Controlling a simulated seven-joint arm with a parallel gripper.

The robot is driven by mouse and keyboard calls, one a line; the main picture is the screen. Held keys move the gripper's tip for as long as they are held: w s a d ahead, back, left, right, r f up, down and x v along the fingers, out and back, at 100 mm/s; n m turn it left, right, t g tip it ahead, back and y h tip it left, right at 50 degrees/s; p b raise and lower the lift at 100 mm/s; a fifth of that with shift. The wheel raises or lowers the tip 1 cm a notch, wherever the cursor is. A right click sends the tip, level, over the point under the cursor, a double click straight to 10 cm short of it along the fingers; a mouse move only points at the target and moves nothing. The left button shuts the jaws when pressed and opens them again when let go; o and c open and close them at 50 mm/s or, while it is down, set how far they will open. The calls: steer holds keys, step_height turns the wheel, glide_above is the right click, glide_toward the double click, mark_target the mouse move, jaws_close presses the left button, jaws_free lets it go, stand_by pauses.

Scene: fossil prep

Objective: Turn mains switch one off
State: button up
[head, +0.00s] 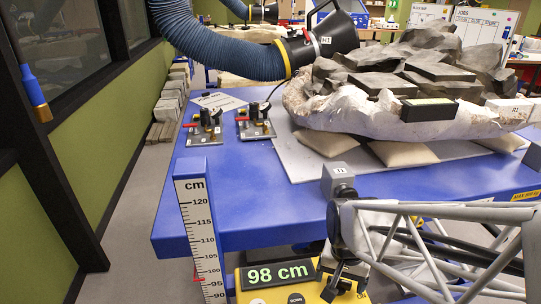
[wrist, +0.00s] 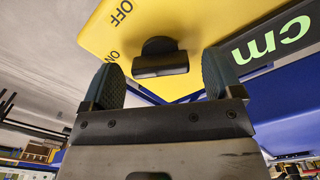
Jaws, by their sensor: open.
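A black switch knob (wrist: 160,64) on a round base stands out from a yellow panel (wrist: 190,22) in the wrist view. The panel bears the words OFF and ON, to the left of the knob in the picture. No switch number is readable, and I cannot tell which word the knob points to. My gripper (wrist: 162,80) is open, one finger to each side of the knob, with gaps and no visible contact. In the head view the yellow control box (head: 246,293) is at the bottom, with part of ON showing at its right.
The box's display (head: 280,274) reads 98 cm. A height scale (head: 201,235) stands left of it. A metal lattice arm (head: 440,245) crosses the lower right. Behind, a blue table (head: 240,205) bears a large rock (head: 410,80) and two red-handled fixtures (head: 205,128). A blue hose (head: 215,45) hangs above.

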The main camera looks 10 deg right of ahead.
steer(key=shift+f, duration=0.3)
steer(key=c, duration=0.9)
steer(key=shift+m, duration=0.4)
steer(key=m, duration=1.1)
